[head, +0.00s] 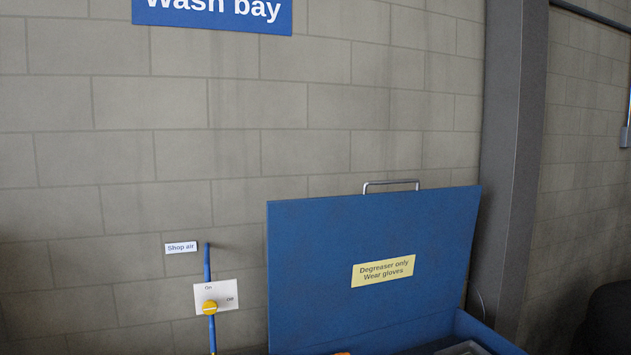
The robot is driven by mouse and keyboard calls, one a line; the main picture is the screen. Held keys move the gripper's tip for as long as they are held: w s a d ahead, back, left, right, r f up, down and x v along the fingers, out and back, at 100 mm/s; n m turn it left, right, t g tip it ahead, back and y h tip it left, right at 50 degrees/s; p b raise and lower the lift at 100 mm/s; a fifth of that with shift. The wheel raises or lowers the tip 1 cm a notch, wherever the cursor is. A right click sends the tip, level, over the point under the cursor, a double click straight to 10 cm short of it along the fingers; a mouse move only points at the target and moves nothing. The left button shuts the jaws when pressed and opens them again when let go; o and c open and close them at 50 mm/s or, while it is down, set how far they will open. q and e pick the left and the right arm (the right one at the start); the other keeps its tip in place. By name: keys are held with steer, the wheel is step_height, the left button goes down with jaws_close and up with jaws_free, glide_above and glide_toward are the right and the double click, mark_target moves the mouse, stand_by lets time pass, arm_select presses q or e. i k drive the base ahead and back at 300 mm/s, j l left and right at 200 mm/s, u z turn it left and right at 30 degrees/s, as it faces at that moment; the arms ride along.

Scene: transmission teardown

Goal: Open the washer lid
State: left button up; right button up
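The blue washer lid (330,262) stands raised, close to upright, in front of the block wall. A yellow label (383,270) on it reads "Degreaser only, Wear gloves". A grey handle (391,184) sits on its top edge. The blue washer body (482,334) shows only in part at the bottom edge, with a grey item inside its opening and a small bit of orange at the lid's foot. Neither of my grippers shows in the head view.
A blue air pipe (207,262) with a yellow valve knob (210,307) and a "Shop air" sign (181,247) is on the wall left of the lid. A dark column (512,150) stands to the right. A dark rounded object (608,315) is at the far lower right.

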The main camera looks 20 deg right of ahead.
mark_target(338, 267)
steer(key=l+u, duration=1)
steer(key=k+l+u, duration=0.1)
steer(key=l, duration=0.25)
steer(key=k+l+u, duration=0.15)
steer(key=l, duration=0.15)
steer(key=k+l+u, duration=0.1)
steer(key=l, duration=0.2)
